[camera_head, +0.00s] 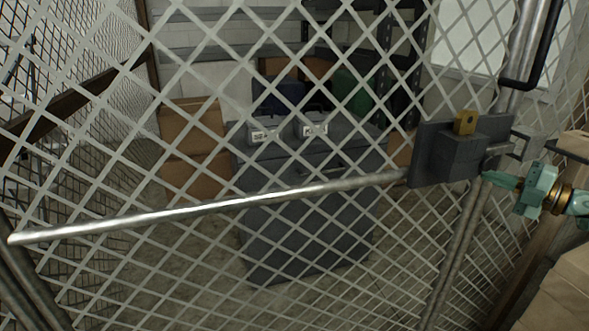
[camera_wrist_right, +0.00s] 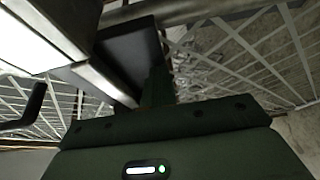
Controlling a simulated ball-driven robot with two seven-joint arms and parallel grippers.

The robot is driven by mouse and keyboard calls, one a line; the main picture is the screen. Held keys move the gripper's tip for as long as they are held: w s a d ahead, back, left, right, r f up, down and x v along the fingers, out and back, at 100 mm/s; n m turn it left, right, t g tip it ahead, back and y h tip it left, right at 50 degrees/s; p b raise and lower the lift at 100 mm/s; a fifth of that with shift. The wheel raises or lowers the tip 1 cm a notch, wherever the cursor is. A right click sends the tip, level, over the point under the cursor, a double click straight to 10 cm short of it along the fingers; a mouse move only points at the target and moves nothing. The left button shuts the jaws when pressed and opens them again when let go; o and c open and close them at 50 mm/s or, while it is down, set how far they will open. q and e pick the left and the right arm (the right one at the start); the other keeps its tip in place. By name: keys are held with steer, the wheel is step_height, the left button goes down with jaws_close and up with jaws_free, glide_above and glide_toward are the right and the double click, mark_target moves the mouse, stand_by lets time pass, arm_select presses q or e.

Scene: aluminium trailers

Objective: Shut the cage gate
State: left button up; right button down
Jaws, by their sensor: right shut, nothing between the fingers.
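The cage gate is a panel of pale diamond mesh with a horizontal metal rail (camera_head: 240,202) across it in the head view. At its right edge sits a dark grey lock box (camera_head: 447,155) with a brass-coloured block (camera_head: 465,122) on top. My right gripper (camera_head: 490,178) is shut and empty, its green fingertips at the right end of the lock box by the upright post. Contact is unclear. In the right wrist view the fingers (camera_wrist_right: 160,85) point at a dark plate (camera_wrist_right: 130,55). I cannot tell whether the gate is fully closed. My left gripper is out of view.
Behind the mesh stand dark grey cases (camera_head: 305,190), cardboard boxes (camera_head: 192,145) and a shelf rack. A black bent handle (camera_head: 541,50) is at upper right. Tan cardboard boxes (camera_head: 565,290) stand at lower right, close to my right arm.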

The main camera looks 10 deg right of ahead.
steer(key=shift+w+d+r+t+h, duration=0.2)
steer(key=shift+d+r+t+h, duration=0.1)
steer(key=shift+d+r, duration=0.5)
steer(key=shift+f, duration=0.1)
